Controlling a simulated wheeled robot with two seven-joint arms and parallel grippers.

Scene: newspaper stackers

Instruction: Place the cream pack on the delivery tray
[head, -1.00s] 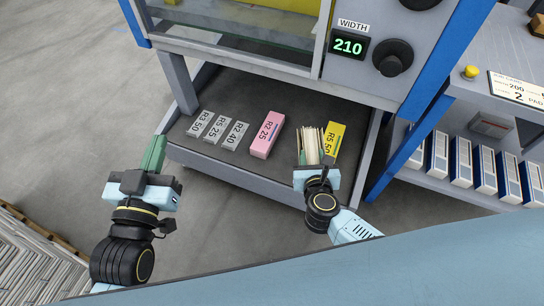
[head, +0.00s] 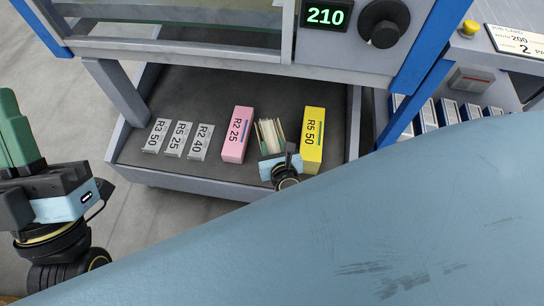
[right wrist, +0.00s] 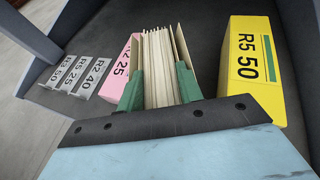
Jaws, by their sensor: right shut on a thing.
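The cream pack (head: 271,135) is a bundle of thin cream sheets with tan outer boards. My right gripper (right wrist: 160,90) is shut on it, with a green finger on each side in the right wrist view. The pack is over the dark delivery tray (head: 226,90), between a pink pack (head: 237,135) and a yellow pack (head: 312,140). Its underside is hidden, so I cannot tell whether it touches the tray. My left gripper (head: 15,130) is at the far left, away from the tray. Its green fingers overlap in the picture, and no gap shows.
Three grey labels (head: 178,138) lie on the tray left of the pink pack. The machine with its width display (head: 325,16) overhangs the back of the tray. A blue post (head: 412,108) rises at the right. A lower shelf there holds several blue-and-white boxes.

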